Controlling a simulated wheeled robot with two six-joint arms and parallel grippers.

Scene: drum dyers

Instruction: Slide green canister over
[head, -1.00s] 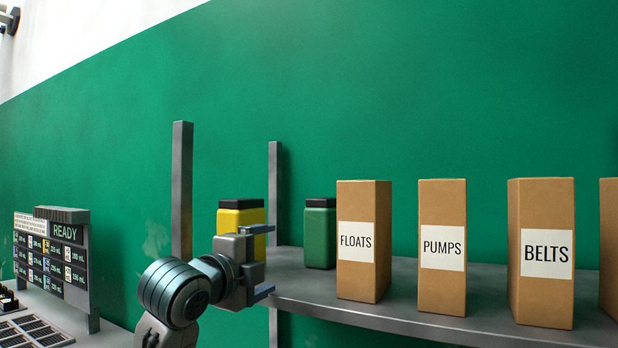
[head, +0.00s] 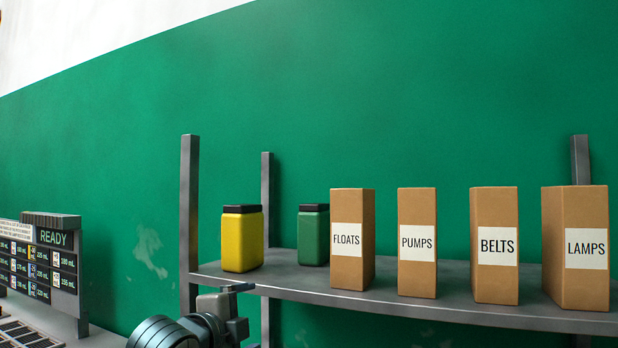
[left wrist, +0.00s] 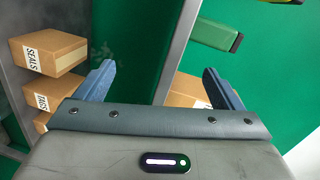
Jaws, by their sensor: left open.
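The green canister (head: 313,235), with a black lid, stands upright on the grey shelf (head: 420,303) between the yellow canister (head: 242,240) and the FLOATS box. It also shows at the top of the left wrist view (left wrist: 218,36). My left gripper (head: 245,300) is below the shelf's front edge at its left end, lower than both canisters and apart from them. In the left wrist view its two fingers (left wrist: 160,88) are spread with nothing between them. My right gripper is not in view.
Boxes marked FLOATS (head: 352,240), PUMPS (head: 417,243), BELTS (head: 494,245) and LAMPS (head: 575,248) stand right of the green canister. A grey post (head: 189,225) stands at the shelf's left end. Lower boxes, one marked SEALS (left wrist: 48,52), show in the left wrist view. A READY panel (head: 50,260) is at left.

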